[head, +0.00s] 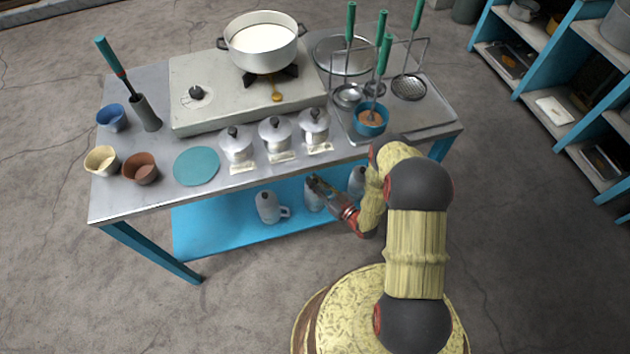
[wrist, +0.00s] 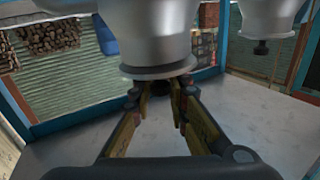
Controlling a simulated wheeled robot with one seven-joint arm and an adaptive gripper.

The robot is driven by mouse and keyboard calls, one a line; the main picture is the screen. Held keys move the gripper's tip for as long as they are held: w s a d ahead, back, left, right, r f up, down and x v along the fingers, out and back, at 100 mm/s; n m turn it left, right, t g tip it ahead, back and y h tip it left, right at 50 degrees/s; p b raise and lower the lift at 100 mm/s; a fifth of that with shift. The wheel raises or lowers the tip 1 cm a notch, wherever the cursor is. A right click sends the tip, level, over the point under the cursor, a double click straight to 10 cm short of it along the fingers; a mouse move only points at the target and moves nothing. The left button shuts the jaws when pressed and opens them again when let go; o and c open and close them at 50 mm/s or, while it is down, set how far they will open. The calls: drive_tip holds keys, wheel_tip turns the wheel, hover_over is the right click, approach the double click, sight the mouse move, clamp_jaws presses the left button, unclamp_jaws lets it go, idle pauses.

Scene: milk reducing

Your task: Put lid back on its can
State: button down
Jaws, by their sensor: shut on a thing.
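My gripper (head: 316,184) is at the top of the middle can (head: 313,199) on the blue lower shelf. In the wrist view, where the cans hang upside down, my fingers (wrist: 160,90) are closed together at the small knob under a grey lid (wrist: 158,72). The lid lies against the mouth of the grey metal can (wrist: 150,35). I cannot tell whether it is fully seated. The knob is mostly hidden between the fingers. A neighbouring can (wrist: 270,18) shows its own lid with a dark knob.
Other cans stand on the shelf to the left (head: 268,207) and right (head: 357,180). The steel tabletop (head: 120,205) overhangs the shelf. It carries several lidded pots, cups, a blue-green disc (head: 196,166) and a stove with a large pot (head: 263,50). The shelf's left part is clear.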

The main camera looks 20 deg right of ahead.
drive_tip(key=shift+f, duration=0.35)
drive_tip(key=c, duration=1.7)
unclamp_jaws()
drive_tip(key=shift+c, duration=0.2)
drive_tip(key=shift+o, duration=0.5)
drive_tip(key=v, duration=1.2)
drive_tip(key=v, duration=0.6)
